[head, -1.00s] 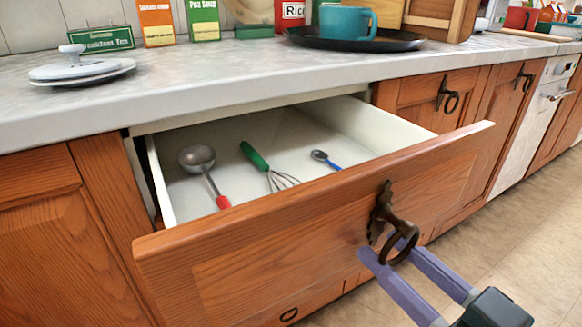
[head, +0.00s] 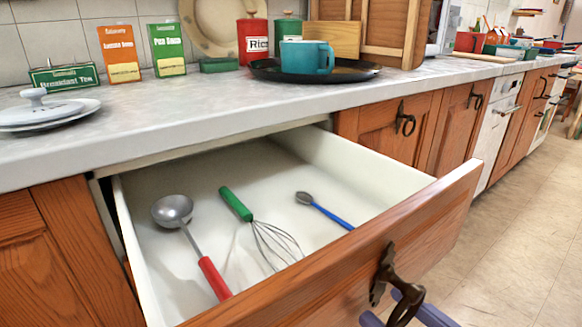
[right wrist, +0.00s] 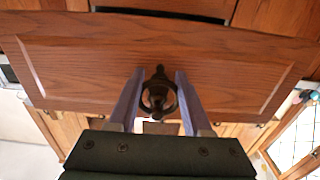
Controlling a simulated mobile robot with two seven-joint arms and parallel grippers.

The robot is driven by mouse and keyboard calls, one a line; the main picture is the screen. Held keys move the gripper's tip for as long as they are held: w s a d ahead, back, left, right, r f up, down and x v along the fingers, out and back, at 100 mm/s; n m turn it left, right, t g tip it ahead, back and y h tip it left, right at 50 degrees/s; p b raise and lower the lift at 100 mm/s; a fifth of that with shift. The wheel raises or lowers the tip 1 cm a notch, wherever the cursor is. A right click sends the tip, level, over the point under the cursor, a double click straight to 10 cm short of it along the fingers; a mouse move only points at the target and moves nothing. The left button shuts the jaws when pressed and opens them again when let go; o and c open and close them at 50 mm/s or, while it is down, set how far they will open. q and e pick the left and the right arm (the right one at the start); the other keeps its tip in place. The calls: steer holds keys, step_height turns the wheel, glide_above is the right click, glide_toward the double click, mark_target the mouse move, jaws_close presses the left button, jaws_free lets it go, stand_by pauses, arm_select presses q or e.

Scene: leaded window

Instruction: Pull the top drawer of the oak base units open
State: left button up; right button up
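The top drawer (head: 420,240) of the oak base units stands well open, its white interior showing. It holds a ladle with a red handle (head: 213,277), a green-handled whisk (head: 236,204) and a blue-handled spoon (head: 331,215). A dark ring handle (head: 385,275) hangs on the drawer front. My right gripper (head: 388,305) is at this handle, low in the head view and partly cut off. In the right wrist view, the purple fingers of my right gripper (right wrist: 160,76) close on both sides of the ring handle (right wrist: 158,95). My left gripper is not in view.
The marble worktop (head: 200,120) above carries a lidded dish (head: 40,112), food boxes, canisters and a teal mug (head: 306,57) on a dark tray. More oak cupboards (head: 390,125) run to the right. The tiled floor (head: 530,230) at right is clear.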

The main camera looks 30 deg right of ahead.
steer(key=o, duration=0.3)
steer(key=s, duration=1)
steer(key=shift+d, duration=0.4)
steer(key=shift+w, duration=0.1)
steer(key=w+a+f+g, duration=0.4)
steer(key=w+g, duration=0.5)
steer(key=g, duration=0.1)
steer(key=s+r+n+g+h, duration=0.1)
steer(key=s+r+g, duration=0.3)
steer(key=s, duration=0.1)
steer(key=r+p, duration=2.1)
steer(key=p, duration=0.1)
steer(key=r+p, duration=4.4)
steer(key=shift+s+a+r, duration=0.15)
steer(key=shift+s+a, duration=0.25)
